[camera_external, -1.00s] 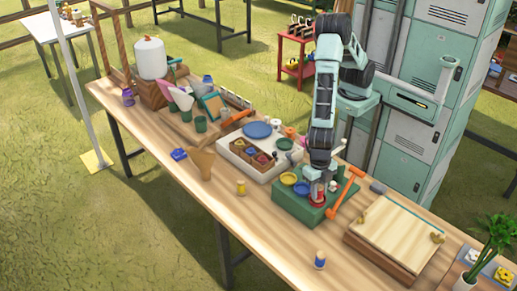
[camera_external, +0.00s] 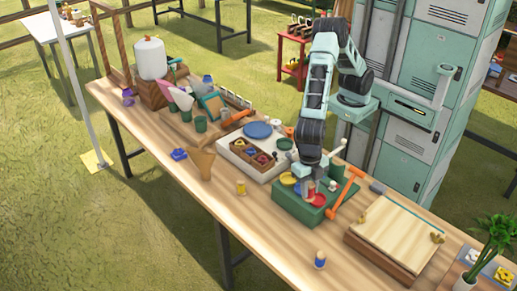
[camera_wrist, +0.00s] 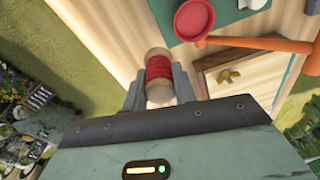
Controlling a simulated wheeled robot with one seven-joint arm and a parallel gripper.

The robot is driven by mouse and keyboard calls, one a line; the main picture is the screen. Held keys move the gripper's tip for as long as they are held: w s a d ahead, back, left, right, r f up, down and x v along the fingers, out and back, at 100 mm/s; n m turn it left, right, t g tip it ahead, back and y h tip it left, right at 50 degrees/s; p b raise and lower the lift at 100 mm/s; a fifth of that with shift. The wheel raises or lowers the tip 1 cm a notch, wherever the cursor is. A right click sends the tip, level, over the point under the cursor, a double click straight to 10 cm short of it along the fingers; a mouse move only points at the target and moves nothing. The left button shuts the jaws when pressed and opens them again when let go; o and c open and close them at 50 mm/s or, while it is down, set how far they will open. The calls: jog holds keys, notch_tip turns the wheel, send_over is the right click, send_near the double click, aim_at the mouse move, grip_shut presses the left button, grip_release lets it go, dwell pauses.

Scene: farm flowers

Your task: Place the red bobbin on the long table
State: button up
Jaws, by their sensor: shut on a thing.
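The red bobbin (camera_wrist: 160,68) is held between the two fingers of my gripper (camera_wrist: 160,90) in the wrist view; its pale wooden end faces the camera. In the external view my gripper (camera_external: 307,184) is above the front part of the green tray (camera_external: 285,203) on the long table (camera_external: 195,189). The bobbin shows there as a small red patch (camera_external: 308,191) beside the red dish (camera_external: 319,200). The red dish also shows in the wrist view (camera_wrist: 194,18), to the right of the bobbin.
A yellow bobbin (camera_external: 241,187) and a blue bobbin (camera_external: 320,260) stand near the table's front edge, with bare wood between them. An orange hammer (camera_external: 345,192) lies at the tray's right, before a wooden board (camera_external: 396,234). A white tray (camera_external: 246,165) stands left.

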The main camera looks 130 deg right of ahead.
jog(key=w+f+b, duration=0.2)
jog(key=w+f, duration=0.3)
jog(key=w, duration=0.2)
jog(key=p, duration=0.3)
send_over(291, 240)
jog(key=shift+s+d+f, duration=0.1)
jog(key=shift+d+f, duration=0.05)
jog(key=shift+f, duration=2.45)
jog(key=shift+s+d+f, duration=0.1)
jog(key=shift+d+f, duration=0.05)
jog(key=shift+f, duration=2.4)
jog(key=shift+f+b, duration=0.1)
jog(key=shift+b, duration=0.2)
jog(key=o, duration=1)
jog(key=shift+c, duration=0.2)
